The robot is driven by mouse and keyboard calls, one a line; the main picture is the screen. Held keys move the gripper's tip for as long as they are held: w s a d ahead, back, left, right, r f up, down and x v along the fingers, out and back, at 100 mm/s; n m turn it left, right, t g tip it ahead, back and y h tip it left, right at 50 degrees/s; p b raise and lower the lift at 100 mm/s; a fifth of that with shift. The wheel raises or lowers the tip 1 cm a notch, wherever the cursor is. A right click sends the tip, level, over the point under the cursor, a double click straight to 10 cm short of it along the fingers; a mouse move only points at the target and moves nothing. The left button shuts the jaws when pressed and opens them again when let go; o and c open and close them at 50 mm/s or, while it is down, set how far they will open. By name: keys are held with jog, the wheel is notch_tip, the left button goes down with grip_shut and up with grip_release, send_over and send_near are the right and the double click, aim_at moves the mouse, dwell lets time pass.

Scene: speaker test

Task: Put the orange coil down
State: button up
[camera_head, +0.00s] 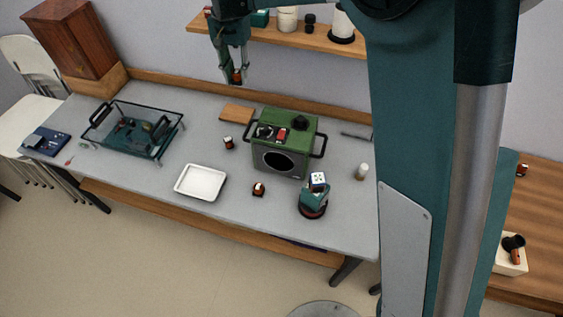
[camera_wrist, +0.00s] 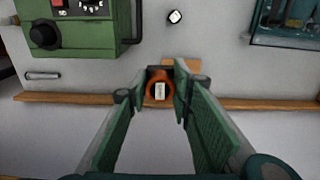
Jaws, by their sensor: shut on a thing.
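The orange coil (camera_wrist: 154,75) sits between the fingertips of my gripper (camera_wrist: 153,92) in the wrist view, an orange ring with a dark outer part and a pale centre. In the head view my gripper (camera_head: 235,76) points down, shut on the coil (camera_head: 237,77), high near the back of the grey table (camera_head: 145,213). The fingers partly hide the coil there. It looks held clear of the tabletop. Two similar small orange and dark coils stand on the table, one near the wooden block (camera_head: 229,142) and one right of the white tray (camera_head: 258,189).
A green-topped device (camera_head: 285,122) with handles stands mid-table. The white tray (camera_head: 200,171) appears empty. A wooden block (camera_head: 237,113) lies near the back board. A black-framed teal fixture (camera_head: 132,130) is at left, a teal item (camera_head: 313,198) at right. A shelf (camera_head: 285,38) hangs behind.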

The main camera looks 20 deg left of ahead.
jog(key=b, duration=0.2)
send_over(208, 143)
notch_tip(208, 143, down, 18)
jog(key=shift+r, duration=0.15)
jog(key=shift+d, duration=0.1)
jog(key=shift+f+b, duration=0.5)
jog(key=shift+f, duration=2.6)
jog(key=shift+f, duration=0.15)
jog(key=shift+f+b, duration=0.4)
jog(key=shift+f, duration=1.35)
jog(key=shift+f, duration=0.15)
jog(key=o, duration=0.7)
jog(key=shift+c, duration=0.2)
jog(key=shift+o, duration=1.4)
